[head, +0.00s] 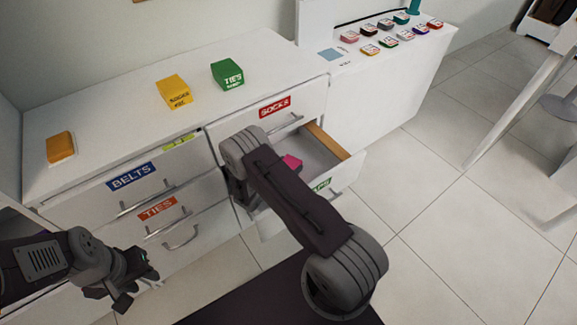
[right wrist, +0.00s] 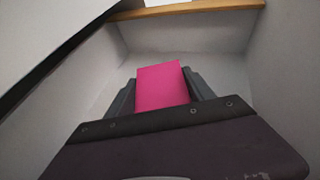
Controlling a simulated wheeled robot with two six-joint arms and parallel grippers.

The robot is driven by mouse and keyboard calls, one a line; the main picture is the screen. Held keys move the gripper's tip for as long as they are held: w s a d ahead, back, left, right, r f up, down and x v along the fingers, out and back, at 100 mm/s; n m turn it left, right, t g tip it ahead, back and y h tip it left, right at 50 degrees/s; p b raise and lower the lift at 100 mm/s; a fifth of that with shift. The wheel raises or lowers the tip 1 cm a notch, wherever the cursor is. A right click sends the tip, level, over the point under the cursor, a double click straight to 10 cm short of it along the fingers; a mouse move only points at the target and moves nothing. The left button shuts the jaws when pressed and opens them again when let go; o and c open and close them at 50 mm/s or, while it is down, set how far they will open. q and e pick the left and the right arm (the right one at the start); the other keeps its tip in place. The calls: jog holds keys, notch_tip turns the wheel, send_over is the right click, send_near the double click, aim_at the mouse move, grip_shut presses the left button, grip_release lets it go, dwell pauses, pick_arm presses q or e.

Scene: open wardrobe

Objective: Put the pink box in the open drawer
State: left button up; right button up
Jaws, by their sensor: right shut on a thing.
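The pink box (head: 292,161) shows just past my right arm in the head view, inside the open drawer (head: 327,142). In the right wrist view the pink box (right wrist: 161,86) sits between the two fingers of my right gripper (right wrist: 162,84), which is shut on it. The drawer's white walls surround them there. Whether the box touches the drawer floor I cannot tell. In the head view my right arm hides the right gripper and part of the drawer. My left gripper (head: 128,285) is at the lower left, in front of the lower drawers, apart from the box; its fingers are unclear.
A yellow box (head: 174,92), a green box (head: 227,74) and an orange box (head: 60,147) stand on the dresser top (head: 120,105). The SOCKS drawer (head: 283,108) is above the open drawer. Several small coloured items lie on the white counter at the back right.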

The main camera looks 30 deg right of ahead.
jog(key=shift+f+b, duration=0.3)
jog(key=shift+f, duration=0.2)
jog(key=o, duration=1.4)
jog(key=shift+o, duration=0.2)
jog(key=shift+r, duration=0.3)
jog(key=shift+r+p, duration=0.75)
jog(key=shift+p, duration=0.2)
jog(key=p+v, duration=0.1)
jog(key=v, duration=0.6)
jog(key=shift+a+f, duration=0.2)
jog(key=shift+f, duration=0.05)
